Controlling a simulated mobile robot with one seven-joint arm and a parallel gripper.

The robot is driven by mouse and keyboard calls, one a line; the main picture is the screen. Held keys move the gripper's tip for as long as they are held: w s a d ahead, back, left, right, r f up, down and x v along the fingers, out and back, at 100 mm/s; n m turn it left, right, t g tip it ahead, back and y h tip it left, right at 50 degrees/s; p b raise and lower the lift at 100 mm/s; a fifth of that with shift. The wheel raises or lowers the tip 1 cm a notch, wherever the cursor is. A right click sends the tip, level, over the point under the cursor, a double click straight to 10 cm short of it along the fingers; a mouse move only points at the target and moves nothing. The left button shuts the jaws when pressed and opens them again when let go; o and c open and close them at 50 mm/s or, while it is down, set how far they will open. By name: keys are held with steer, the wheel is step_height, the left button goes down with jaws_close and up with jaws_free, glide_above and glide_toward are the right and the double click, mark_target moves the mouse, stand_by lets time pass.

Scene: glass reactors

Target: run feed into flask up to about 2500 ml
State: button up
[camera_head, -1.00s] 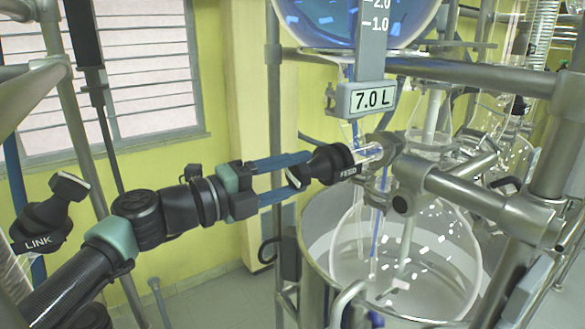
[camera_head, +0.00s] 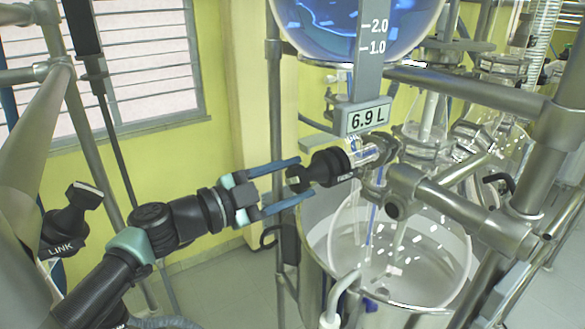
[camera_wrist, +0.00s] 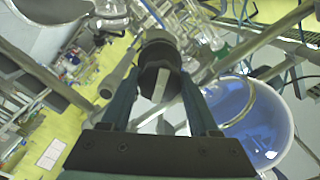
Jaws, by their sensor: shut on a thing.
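The black FEED valve knob (camera_head: 328,168) sits on the glass outlet below the feed vessel (camera_head: 360,25), which holds blue liquid. My gripper (camera_head: 301,180) is shut on the knob, a finger on each side of its handle; the wrist view shows the knob (camera_wrist: 160,55) between the fingers. The display (camera_head: 366,117) on the scale plate reads 6.9 L. The clear round flask (camera_head: 440,235) sits below in a metal vessel. A thin blue line runs down inside its neck. I cannot make out a liquid level in the flask.
A black LINK valve knob (camera_head: 70,215) is at the left. Metal frame bars (camera_head: 470,90) cross behind and right of the flask. More glassware (camera_head: 500,140) stands at the right. A window (camera_head: 150,60) and yellow wall lie behind.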

steer(key=n+p, duration=0.1)
steer(key=n, duration=0.1)
steer(key=n+p, duration=0.3)
steer(key=n, duration=0.1)
steer(key=shift+r+p, duration=0.25)
steer(key=shift+p, duration=0.1)
steer(key=n+p, duration=0.2)
steer(key=n, duration=0.3)
steer(key=shift+f, duration=0.2)
steer(key=shift+n, duration=0.3)
steer(key=o, duration=1.4)
steer(key=shift+f, duration=0.1)
steer(key=shift+s, duration=0.1)
steer(key=shift+b+v, duration=3.3)
steer(key=shift+v, duration=3.1)
